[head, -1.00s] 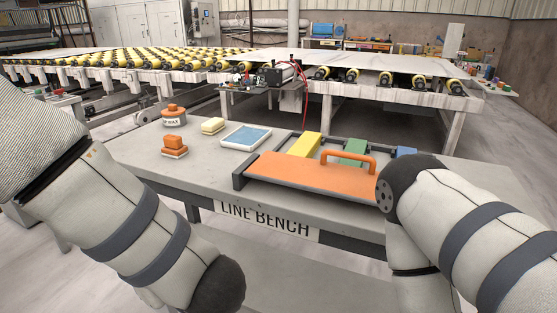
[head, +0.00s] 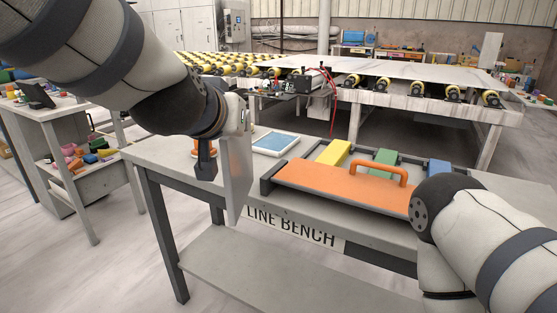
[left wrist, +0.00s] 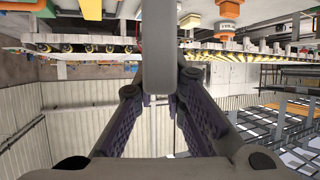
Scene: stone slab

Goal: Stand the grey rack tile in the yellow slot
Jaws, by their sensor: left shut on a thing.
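The grey rack tile (head: 236,170) is a thin flat slab, hanging upright at the left of the head view, in front of the bench. My left gripper (head: 240,118) is shut on its upper part. In the left wrist view the tile (left wrist: 158,45) shows edge-on between the fingers. The yellow slot piece (head: 335,153) is at the back left of the dark-framed rack, to the right of the tile and apart from it. An orange board (head: 335,187) with a handle covers the rack's front, so the slot's opening is hidden. My right gripper is out of view.
Green (head: 382,162) and blue (head: 438,167) pieces are right of the yellow one. A blue-topped tray (head: 275,143) lies on the bench behind the tile. Bench items at left are partly hidden by my left arm. A roller table (head: 420,110) stands behind.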

